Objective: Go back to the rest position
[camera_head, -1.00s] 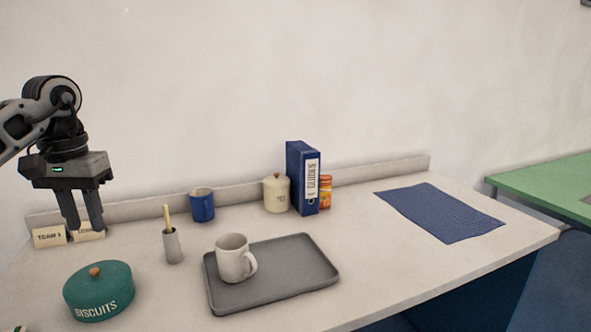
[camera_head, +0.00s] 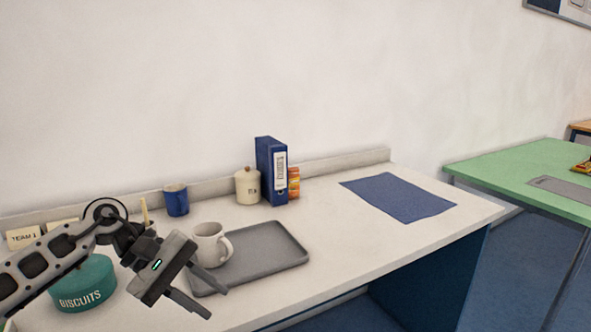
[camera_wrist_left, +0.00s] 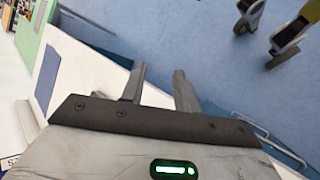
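My left gripper (camera_head: 215,303) is low at the left of the head view, in front of the tray's near left corner as seen there. Its two fingers are apart with nothing between them, and they point down and to the right. In the left wrist view the fingers (camera_wrist_left: 158,82) also stand apart and empty, with white table edge and blue floor behind. A white mug (camera_head: 208,246) stands upright on the left part of the grey tray (camera_head: 275,240).
A green biscuit tin (camera_head: 84,285) is partly behind my left arm. A blue mug (camera_head: 176,200), cream jar (camera_head: 248,187) and blue binder (camera_head: 271,172) stand along the wall. A blue mat (camera_head: 398,197) lies at the right. A green table (camera_head: 530,170) stands beyond a floor gap.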

